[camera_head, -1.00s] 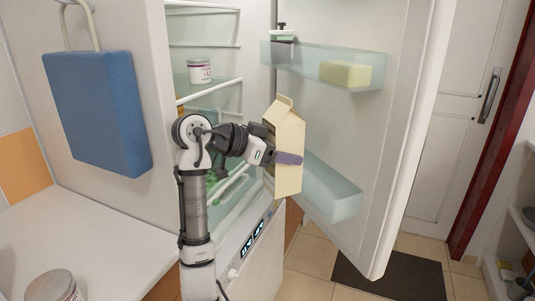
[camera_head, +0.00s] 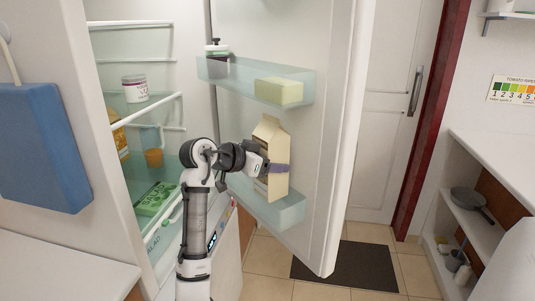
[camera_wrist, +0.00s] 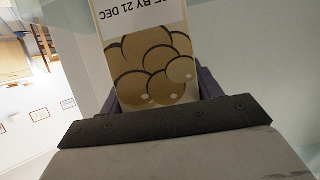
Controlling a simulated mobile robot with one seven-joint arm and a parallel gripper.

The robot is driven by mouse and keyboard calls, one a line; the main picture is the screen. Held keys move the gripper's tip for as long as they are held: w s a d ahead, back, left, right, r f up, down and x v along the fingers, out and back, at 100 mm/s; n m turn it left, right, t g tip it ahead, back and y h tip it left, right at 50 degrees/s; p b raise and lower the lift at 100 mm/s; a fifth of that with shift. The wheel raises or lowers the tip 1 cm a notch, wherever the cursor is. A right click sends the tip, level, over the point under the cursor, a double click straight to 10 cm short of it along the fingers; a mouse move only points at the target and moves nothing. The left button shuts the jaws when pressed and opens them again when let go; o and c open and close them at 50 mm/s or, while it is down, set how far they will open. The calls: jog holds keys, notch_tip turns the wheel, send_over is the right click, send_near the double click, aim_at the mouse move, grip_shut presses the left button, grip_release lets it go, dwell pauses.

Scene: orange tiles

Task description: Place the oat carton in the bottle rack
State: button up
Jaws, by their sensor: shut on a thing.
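The oat carton (camera_head: 270,134) is cream-coloured with a gabled top. My gripper (camera_head: 275,168) is shut on it and holds it about upright. In the wrist view the carton (camera_wrist: 152,70) shows a printed picture of round shapes and a date text between the jaws (camera_wrist: 155,105). The bottle rack (camera_head: 285,214) is the lower pale-glass shelf on the inside of the open fridge door. The carton's lower end overlaps the rack in the head view. I cannot tell whether it is inside the rack or just in front of it.
The upper door rack (camera_head: 220,70) holds a yellow block (camera_head: 279,91) and a dark-bodied item. The open fridge door (camera_head: 325,150) stands to the right of my arm. Fridge shelves on the left hold a white tub (camera_head: 135,88) and a green packet (camera_head: 156,198).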

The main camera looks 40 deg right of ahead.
jog(key=shift+f+p, duration=0.6)
jog(key=shift+f, duration=1.05)
jog(key=shift+d+f+p, duration=0.2)
jog(key=shift+f+p, duration=0.15)
jog(key=shift+f, duration=0.1)
jog(key=shift+f, duration=0.15)
jog(key=o, duration=1.8)
jog(key=shift+f, duration=0.1)
jog(key=shift+a, duration=0.15)
jog(key=b+v, duration=0.3)
jog(key=v, duration=0.9)
